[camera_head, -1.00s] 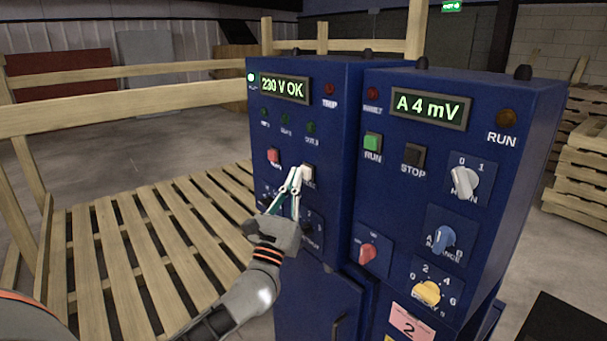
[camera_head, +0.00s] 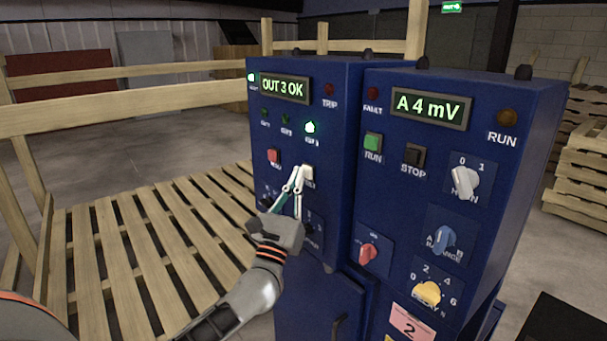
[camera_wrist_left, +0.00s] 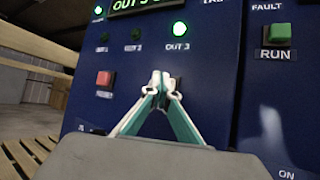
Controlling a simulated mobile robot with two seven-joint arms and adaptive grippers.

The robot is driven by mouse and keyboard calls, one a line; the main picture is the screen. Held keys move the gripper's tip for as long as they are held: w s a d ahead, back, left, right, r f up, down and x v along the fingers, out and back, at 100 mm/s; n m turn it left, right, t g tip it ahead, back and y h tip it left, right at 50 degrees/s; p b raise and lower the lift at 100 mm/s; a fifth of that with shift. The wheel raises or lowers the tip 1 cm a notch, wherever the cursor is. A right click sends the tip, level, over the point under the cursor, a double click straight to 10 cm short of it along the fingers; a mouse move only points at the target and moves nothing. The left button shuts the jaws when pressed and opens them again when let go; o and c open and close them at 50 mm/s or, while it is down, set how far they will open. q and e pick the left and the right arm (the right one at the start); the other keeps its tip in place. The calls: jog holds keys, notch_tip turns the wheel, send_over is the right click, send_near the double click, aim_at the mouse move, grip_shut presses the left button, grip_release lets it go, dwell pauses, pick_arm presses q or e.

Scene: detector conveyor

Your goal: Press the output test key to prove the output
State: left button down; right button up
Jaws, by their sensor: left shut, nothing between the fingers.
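The left blue cabinet's display (camera_head: 284,89) reads "OUT 3 OK". The OUT 3 lamp (camera_head: 310,127) is lit bright green; it also glows in the left wrist view (camera_wrist_left: 179,29). The other two output lamps beside it are dark. A white key (camera_head: 307,173) sits below the lamps, right of a red key (camera_head: 273,157). My left gripper (camera_head: 298,172) is shut and empty, its fingertips at the white key, apparently touching it. In the left wrist view the fingertips (camera_wrist_left: 160,80) hide the white key. My right gripper is not in view.
The right cabinet has a display (camera_head: 430,109) reading "A 4 mV", a green RUN key (camera_head: 373,142), a black STOP key (camera_head: 413,156) and several rotary knobs. A wooden slatted platform (camera_head: 150,250) with rails lies left of the cabinets.

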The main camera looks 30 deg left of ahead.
pick_arm(q)
jog(key=shift+s, duration=0.15)
jog(key=shift+s+a, duration=0.35)
jog(key=shift+s, duration=0.35)
jog(key=shift+s, duration=0.1)
jog(key=s, duration=0.1)
jog(key=s+a, duration=0.1)
jog(key=s, duration=0.1)
jog(key=s+a, duration=0.1)
jog(key=shift+s+p, duration=0.25)
jog(key=shift+p, duration=0.05)
dwell(0.6)
